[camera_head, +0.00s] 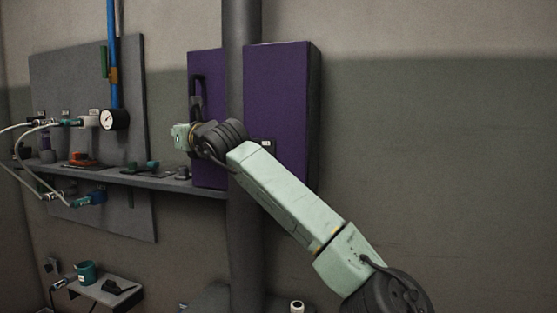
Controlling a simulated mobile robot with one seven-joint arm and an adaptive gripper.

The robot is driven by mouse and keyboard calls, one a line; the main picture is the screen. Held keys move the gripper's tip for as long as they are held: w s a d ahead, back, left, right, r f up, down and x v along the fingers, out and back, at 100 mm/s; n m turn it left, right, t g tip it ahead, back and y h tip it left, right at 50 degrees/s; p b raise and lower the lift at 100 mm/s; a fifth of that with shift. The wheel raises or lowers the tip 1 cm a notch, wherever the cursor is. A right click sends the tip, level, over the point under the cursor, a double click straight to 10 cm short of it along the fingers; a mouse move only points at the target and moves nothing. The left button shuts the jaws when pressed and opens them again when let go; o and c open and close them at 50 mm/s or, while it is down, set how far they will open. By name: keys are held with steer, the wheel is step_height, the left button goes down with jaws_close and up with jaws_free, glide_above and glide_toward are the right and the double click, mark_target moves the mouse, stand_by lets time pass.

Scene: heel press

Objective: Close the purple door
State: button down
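The purple door (277,88) is the broad front of a cabinet-like box on the wall. A dark grey vertical column hides a strip of its middle. I see no clear gap at its edges and cannot tell whether it is fully shut. A dark upright handle-like loop (195,84) shows against its left part. My arm reaches in from the lower right across the door's lower part. My gripper (196,102) seems to be at the dark shapes by this loop, above the pale green wrist end. Its fingers do not stand out from the loop, so contact and opening are unclear.
A grey shelf (150,181) runs left of the door, with small red and green parts on it. Above it are a pressure gauge (115,119), a blue pipe (113,60) and white hoses. A teal mug (86,272) stands on a low ledge. The wall at right is bare.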

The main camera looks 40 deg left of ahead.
steer(key=s+d, duration=0.1)
steer(key=d, duration=1.1)
steer(key=shift+s, duration=0.35)
steer(key=shift+f, duration=0.1)
